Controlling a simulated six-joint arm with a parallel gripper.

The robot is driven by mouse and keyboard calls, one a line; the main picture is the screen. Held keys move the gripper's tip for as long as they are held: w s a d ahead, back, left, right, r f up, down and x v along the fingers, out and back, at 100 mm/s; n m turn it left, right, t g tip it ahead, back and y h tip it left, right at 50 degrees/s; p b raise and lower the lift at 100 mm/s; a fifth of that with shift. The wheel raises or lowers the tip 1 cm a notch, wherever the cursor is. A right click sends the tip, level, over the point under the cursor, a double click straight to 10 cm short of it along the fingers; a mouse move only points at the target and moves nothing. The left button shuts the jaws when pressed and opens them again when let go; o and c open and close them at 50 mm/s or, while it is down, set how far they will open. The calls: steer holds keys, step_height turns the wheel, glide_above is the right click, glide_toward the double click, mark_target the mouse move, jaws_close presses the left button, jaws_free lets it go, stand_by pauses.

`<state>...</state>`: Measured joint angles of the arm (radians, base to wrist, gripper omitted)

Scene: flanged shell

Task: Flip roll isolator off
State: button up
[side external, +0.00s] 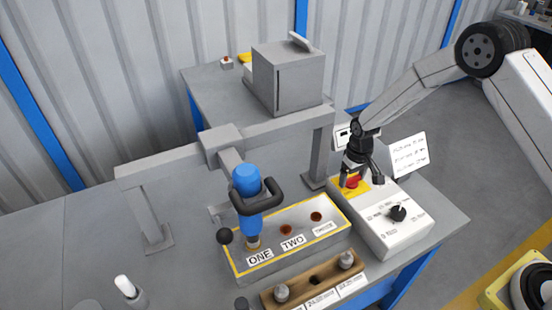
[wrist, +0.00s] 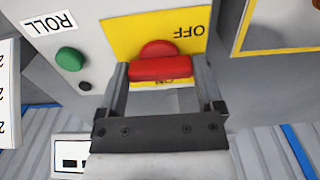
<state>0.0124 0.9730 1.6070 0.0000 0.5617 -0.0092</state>
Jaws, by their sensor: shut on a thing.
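The roll isolator is a red switch handle (wrist: 160,66) on a yellow plate (wrist: 118,26) marked OFF, upside down in the wrist view. A ROLL label (wrist: 48,22) and a green button (wrist: 69,60) sit beside it. My gripper (wrist: 164,78) has a finger on each side of the red handle and is shut on it. In the side view my gripper (side external: 355,180) reaches down to the red handle (side external: 353,183) at the back left of the white control box (side external: 400,236). The fingers partly hide the handle there.
A black rotary knob (side external: 398,213) stands on the box front. Left of the box is a yellow-edged tray (side external: 290,256) labelled ONE and TWO, with a blue tool (side external: 247,190) over it. A grey frame post (side external: 318,157) stands close to my gripper's left. A white card (side external: 408,154) stands behind the box.

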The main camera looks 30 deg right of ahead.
mark_target(353, 178)
stand_by(0.4)
steer(key=o, duration=1)
steer(key=shift+r, duration=0.1)
steer(key=shift+r, duration=3.85)
steer(key=s+r+t, duration=0.1)
steer(key=s+r, duration=0.3)
steer(key=s, duration=0.6)
steer(key=s+r+t, duration=0.1)
steer(key=s+r, duration=0.4)
steer(key=s, duration=0.5)
steer(key=shift+s+a+t, duration=0.2)
steer(key=shift+a+t, duration=0.1)
